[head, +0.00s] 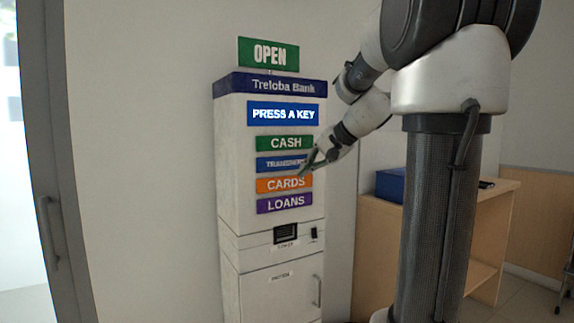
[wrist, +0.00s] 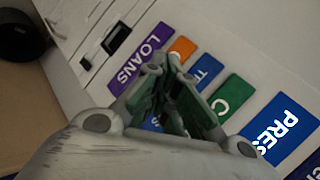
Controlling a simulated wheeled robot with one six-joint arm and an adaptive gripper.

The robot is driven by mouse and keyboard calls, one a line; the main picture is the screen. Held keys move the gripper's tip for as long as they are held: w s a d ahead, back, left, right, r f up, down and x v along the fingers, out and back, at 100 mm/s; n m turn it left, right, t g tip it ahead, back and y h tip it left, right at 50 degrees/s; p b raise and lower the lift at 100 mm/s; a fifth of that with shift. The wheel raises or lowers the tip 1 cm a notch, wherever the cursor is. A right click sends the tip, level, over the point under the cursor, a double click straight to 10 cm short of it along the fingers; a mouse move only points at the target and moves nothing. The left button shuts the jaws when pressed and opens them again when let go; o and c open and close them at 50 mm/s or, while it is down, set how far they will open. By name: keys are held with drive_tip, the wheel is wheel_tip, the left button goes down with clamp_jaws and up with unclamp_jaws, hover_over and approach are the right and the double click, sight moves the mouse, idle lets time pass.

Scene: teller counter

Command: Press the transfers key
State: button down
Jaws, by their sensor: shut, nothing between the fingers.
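The blue transfers key (head: 279,164) is on the front of the white kiosk (head: 232,160), between the green cash key (head: 284,143) above and the orange cards key (head: 284,184) below. My gripper (head: 305,169) is shut and empty, its tips in front of the right end of the transfers key and near the cards key. I cannot tell whether the tips touch the panel. In the wrist view my gripper (wrist: 170,62) partly covers the cards key (wrist: 182,49); the transfers key (wrist: 205,71) shows just to the right of the fingertips.
The purple loans key (head: 284,204) is below the cards key. A blue screen (head: 283,114) reads "PRESS A KEY". A slot (head: 286,234) is lower on the kiosk. A wooden desk (head: 385,240) with a blue box (head: 390,185) stands at right.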

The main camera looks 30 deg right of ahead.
approach(281, 170)
drive_tip(key=shift+w+a+f, duration=0.3)
drive_tip(key=shift+w+f, duration=0.05)
drive_tip(key=shift+f, duration=0.35)
drive_tip(key=shift+w+a+f, duration=0.35)
drive_tip(key=shift+f, duration=0.3)
drive_tip(key=shift+w+a+f, duration=0.3)
drive_tip(key=shift+w+f, duration=0.05)
drive_tip(key=shift+f, duration=0.35)
drive_tip(key=shift+w, duration=0.1)
drive_tip(key=shift+w, duration=0.35)
drive_tip(key=shift+w, duration=0.45)
idle(0.4)
drive_tip(key=shift+s, duration=0.9)
drive_tip(key=s, duration=0.5)
drive_tip(key=shift+d, duration=0.1)
